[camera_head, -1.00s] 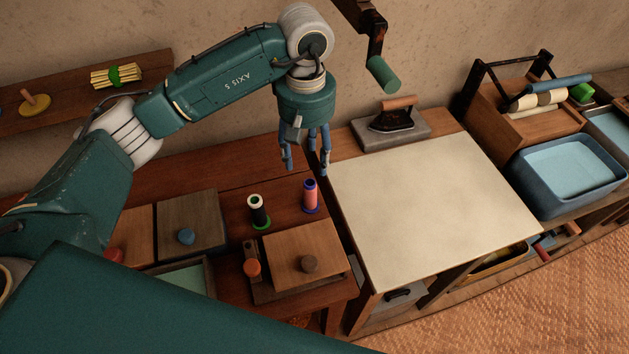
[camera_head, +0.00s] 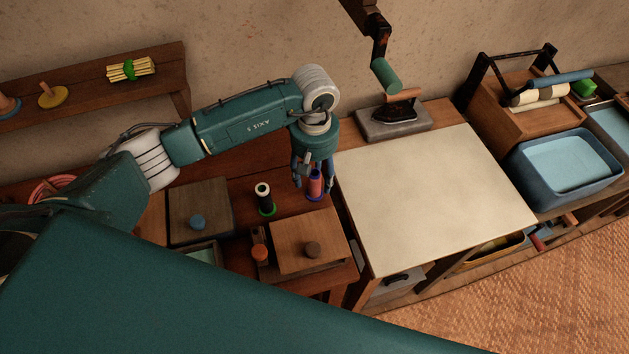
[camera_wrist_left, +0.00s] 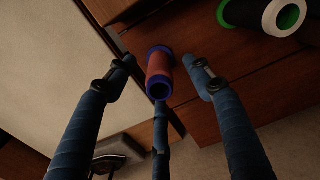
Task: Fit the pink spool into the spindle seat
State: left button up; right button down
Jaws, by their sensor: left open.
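The pink spool (camera_head: 316,184) with blue ends stands upright on the wooden bench, close to the pale board. My left gripper (camera_head: 313,186) is open above and around its upper part, and its fingers partly cover it. In the left wrist view the pink spool (camera_wrist_left: 160,72) lies between the spread blue-wrapped fingers (camera_wrist_left: 158,92), with a gap on both sides. I cannot tell whether any finger touches it. I cannot clearly make out the spindle seat. My right gripper is not in view.
A black spool (camera_head: 264,200) with white top and green base stands left of the pink one. A wooden box with a knobbed lid (camera_head: 305,240) sits in front. The pale board (camera_head: 430,195) is clear. An iron (camera_head: 395,112) and hanging crank (camera_head: 383,75) are behind.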

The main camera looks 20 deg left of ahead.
pick_arm(q)
jog(key=c, duration=1.2)
jog(key=shift+c, duration=0.2)
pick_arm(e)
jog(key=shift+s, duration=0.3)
